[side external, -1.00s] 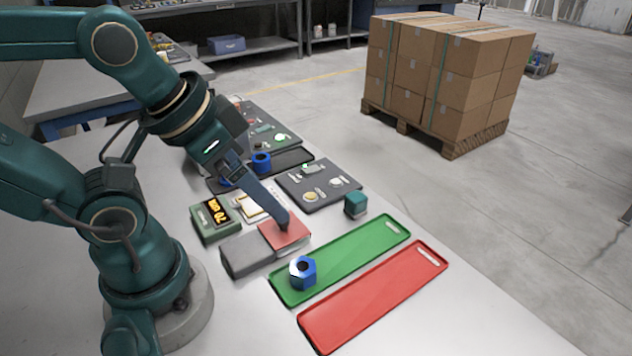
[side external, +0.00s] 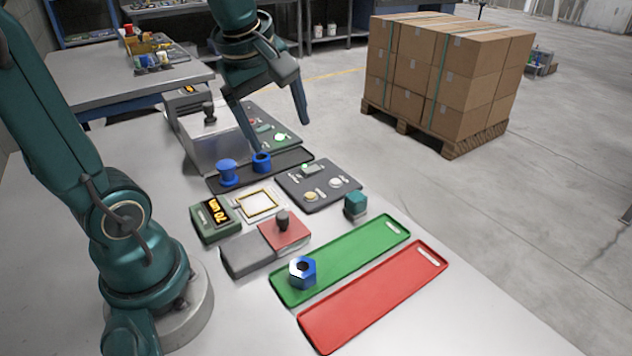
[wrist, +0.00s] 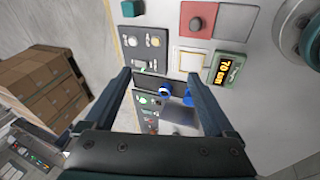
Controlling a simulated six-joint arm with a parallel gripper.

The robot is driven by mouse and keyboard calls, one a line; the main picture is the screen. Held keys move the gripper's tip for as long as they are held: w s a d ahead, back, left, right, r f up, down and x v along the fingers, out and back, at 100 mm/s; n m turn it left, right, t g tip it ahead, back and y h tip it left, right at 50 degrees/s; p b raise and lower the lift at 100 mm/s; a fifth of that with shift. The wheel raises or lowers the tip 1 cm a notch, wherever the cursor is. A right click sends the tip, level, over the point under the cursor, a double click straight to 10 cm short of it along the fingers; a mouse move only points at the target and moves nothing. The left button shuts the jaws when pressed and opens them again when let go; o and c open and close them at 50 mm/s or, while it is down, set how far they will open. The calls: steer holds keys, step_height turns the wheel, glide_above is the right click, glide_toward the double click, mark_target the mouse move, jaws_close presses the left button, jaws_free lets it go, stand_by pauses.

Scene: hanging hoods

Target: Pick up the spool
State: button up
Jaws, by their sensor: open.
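The blue spool (side external: 228,172), with a wide flange on top, stands upright at the left part of the black tray (side external: 290,160). A blue ring-like piece (side external: 262,162) with an open centre stands beside it on the same tray. In the wrist view the ring-like piece (wrist: 165,88) shows between the fingers, and the spool (wrist: 187,98) is partly hidden by the right-hand finger. My gripper (side external: 278,132) is open and empty, raised above the tray area, with fingers pointing down. Its spread fingers also show in the wrist view (wrist: 160,75).
A grey box with a dark knob (side external: 210,150) stands close left of the spool. A display unit (side external: 213,218), a red block with a knob (side external: 284,232), a dark parts board (side external: 318,187), and green (side external: 350,255) and red (side external: 375,295) trays lie nearer the front.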

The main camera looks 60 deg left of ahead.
steer(key=w+a+f+n+g, duration=0.2)
steer(key=a+n, duration=0.3)
steer(key=a, duration=0.2)
steer(key=n+g, duration=0.3)
steer(key=n, duration=0.4)
glide_toward(226, 164)
step_height(226, 164, down, 3)
steer(key=w, duration=0.2)
steer(key=s+f, duration=0.1)
steer(key=s+a+f+h, duration=0.1)
steer(key=shift+s+a+f+n, duration=0.2)
steer(key=shift+a+f+n, duration=0.1)
steer(key=shift+f+n, duration=0.1)
steer(key=shift+s+a+f, duration=0.1)
steer(key=shift+s+f, duration=0.05)
steer(key=shift+f, duration=1)
steer(key=shift+s+a+f, duration=0.1)
steer(key=shift+s+f, duration=0.05)
steer(key=shift+f, duration=1)
steer(key=shift+c, duration=0.3)
jaws_close()
